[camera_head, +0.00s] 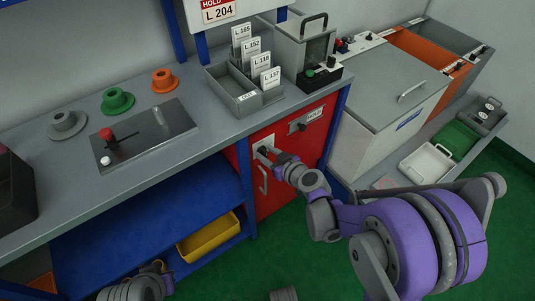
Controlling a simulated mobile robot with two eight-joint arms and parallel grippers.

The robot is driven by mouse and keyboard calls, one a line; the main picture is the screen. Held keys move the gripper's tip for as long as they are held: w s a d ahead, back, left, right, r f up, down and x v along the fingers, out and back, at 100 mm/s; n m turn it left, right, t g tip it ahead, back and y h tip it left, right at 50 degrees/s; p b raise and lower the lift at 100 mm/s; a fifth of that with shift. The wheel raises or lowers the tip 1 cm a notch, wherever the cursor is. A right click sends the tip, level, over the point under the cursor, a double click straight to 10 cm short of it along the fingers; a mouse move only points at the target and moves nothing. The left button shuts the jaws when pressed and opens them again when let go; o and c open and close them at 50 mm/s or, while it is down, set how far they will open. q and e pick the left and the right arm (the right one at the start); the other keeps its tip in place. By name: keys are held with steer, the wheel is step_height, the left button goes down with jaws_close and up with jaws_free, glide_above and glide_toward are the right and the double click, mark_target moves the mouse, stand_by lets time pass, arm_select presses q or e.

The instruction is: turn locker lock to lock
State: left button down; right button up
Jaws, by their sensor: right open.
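The red locker door (292,165) is set under the bench, with a pale vertical handle (263,180). A light lock plate (263,145) is at the door's upper left. My right gripper (265,152) is open in front of this plate, and its fingers hide most of the lock. I cannot tell whether the fingers touch the lock or which way it is turned. A second plate with a dark knob (302,127) is further right on the red front. Part of my left arm shows at the bottom left; its gripper (157,267) is small and unclear.
The grey bench (195,165) above holds a card tray (238,103), green (117,101) and orange (164,81) spools, and a red-handled lever (107,134). A yellow bin (208,239) is on the blue shelf below. A grey chest (385,90) stands right of the locker.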

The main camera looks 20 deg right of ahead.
jaws_close()
